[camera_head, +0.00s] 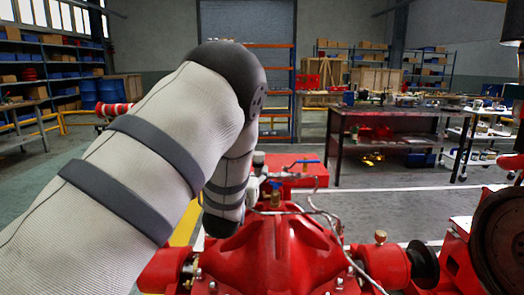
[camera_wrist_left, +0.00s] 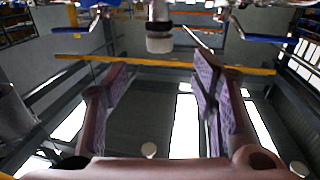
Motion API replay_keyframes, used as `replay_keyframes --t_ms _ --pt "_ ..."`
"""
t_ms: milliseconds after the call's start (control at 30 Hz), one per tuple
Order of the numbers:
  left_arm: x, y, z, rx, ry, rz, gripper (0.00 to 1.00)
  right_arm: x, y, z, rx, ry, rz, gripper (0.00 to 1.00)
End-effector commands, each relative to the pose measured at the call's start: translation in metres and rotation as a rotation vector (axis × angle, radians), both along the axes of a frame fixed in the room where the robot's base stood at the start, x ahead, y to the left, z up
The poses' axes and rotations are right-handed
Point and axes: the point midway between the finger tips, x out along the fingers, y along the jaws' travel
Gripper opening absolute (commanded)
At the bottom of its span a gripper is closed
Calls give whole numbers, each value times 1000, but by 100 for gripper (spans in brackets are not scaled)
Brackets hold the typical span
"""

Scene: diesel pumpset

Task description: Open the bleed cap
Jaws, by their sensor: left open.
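In the left wrist view, my left gripper (camera_wrist_left: 160,72) is open, its two purple-padded fingers apart with nothing between the pads. A small pale cylindrical cap (camera_wrist_left: 160,38), which looks like the bleed cap, is beyond the fingertips, in line with the gap between them. Valves with blue levers stand to its left (camera_wrist_left: 72,31) and right (camera_wrist_left: 262,38). In the head view, my left arm reaches over the red pump (camera_head: 270,250) and hides the left gripper. A small pale fitting (camera_head: 258,158) shows beside the arm; I cannot tell if it is the cap. My right gripper is not in view.
A blue-levered valve (camera_head: 305,163) is just behind. A dark wheel (camera_head: 500,240) stands at the right. A workbench (camera_head: 385,112) is farther back, with open floor before it.

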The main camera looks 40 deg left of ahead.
Motion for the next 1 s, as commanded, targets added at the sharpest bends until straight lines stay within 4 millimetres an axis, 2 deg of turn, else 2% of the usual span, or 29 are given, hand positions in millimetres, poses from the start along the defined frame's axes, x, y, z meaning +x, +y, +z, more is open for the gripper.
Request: replay_keyframes --t_ms 167,400,600,933,967,1000 --pt "15 8 -2 1 2 0 53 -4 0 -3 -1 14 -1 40" --pt "69 38 -10 1 11 -1 53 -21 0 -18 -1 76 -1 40" --pt "99 55 -7 1 7 -1 53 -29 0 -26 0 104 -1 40" --pt "106 59 -1 0 1 0 53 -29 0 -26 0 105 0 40" --pt "105 59 -1 0 1 0 51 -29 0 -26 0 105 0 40" --pt "105 59 -1 0 1 0 42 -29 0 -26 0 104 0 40"
